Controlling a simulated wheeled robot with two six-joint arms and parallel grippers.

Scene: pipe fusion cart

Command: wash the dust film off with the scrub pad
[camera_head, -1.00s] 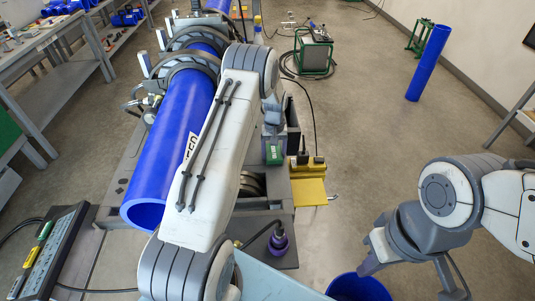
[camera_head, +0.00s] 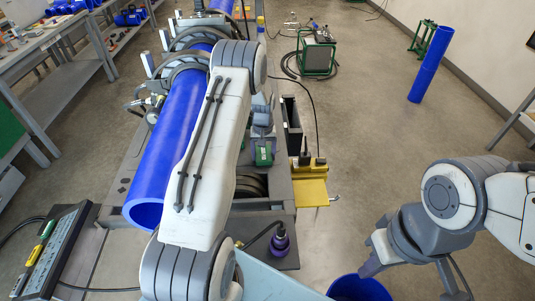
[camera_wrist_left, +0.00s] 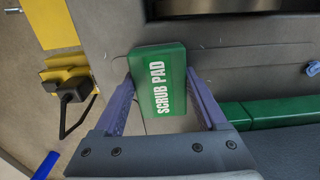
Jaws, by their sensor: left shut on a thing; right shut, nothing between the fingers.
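My left gripper (camera_head: 262,138) is shut on the green scrub pad (camera_head: 263,153). In the left wrist view the pad (camera_wrist_left: 160,70) sits between the two purple fingers, its white "SCRUB PAD" lettering facing the camera. The gripper is above the grey cart (camera_head: 278,183), to the right of the blue pipe (camera_head: 170,160). I cannot tell whether the pad touches the cart. My left arm covers part of the pipe. No dust film can be made out clearly. My right gripper (camera_head: 376,258) is shut and empty, low at the right, beside a blue bucket (camera_head: 358,290).
Ring clamps (camera_head: 184,78) hold the pipe. A yellow bracket (camera_head: 310,185) with a black part juts from the cart's right side. A purple-tipped cable plug (camera_head: 279,243) lies on the cart's front. A control panel (camera_head: 48,250) is at left.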

